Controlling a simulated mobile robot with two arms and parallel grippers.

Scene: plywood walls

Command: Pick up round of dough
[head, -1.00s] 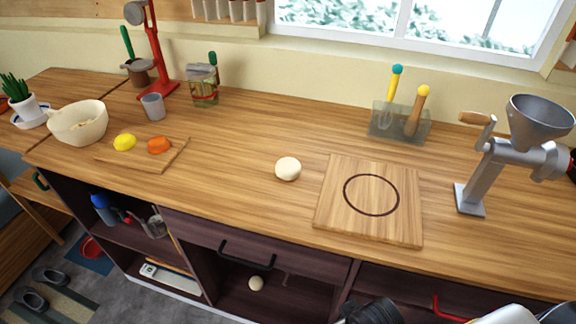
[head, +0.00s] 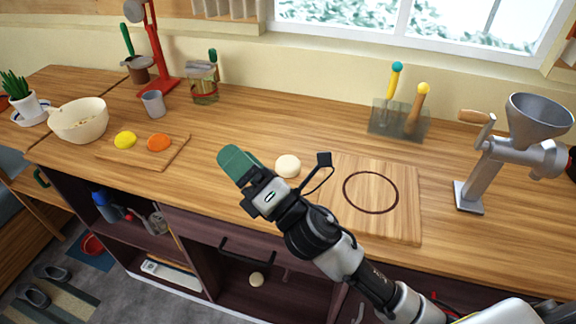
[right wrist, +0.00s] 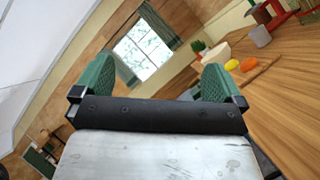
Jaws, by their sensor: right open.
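The round of dough (head: 288,166) is a small pale ball resting on the wooden countertop, left of a square board with a dark ring. My right gripper (head: 236,160) has green fingers and hangs over the counter, its fingertips to the left of the dough in the head view. The dough shows just beyond the gripper's body and is not held. In the right wrist view the two green fingers (right wrist: 158,82) stand wide apart with nothing between them; the dough is not seen there. My left gripper is in neither view.
The ringed board (head: 405,215) lies to the right, with a metal grinder (head: 482,170) beyond it. A utensil holder (head: 400,122) stands at the back. A small board (head: 170,158) with yellow and orange lumps lies left, near a cream bowl (head: 80,122). The counter behind the dough is clear.

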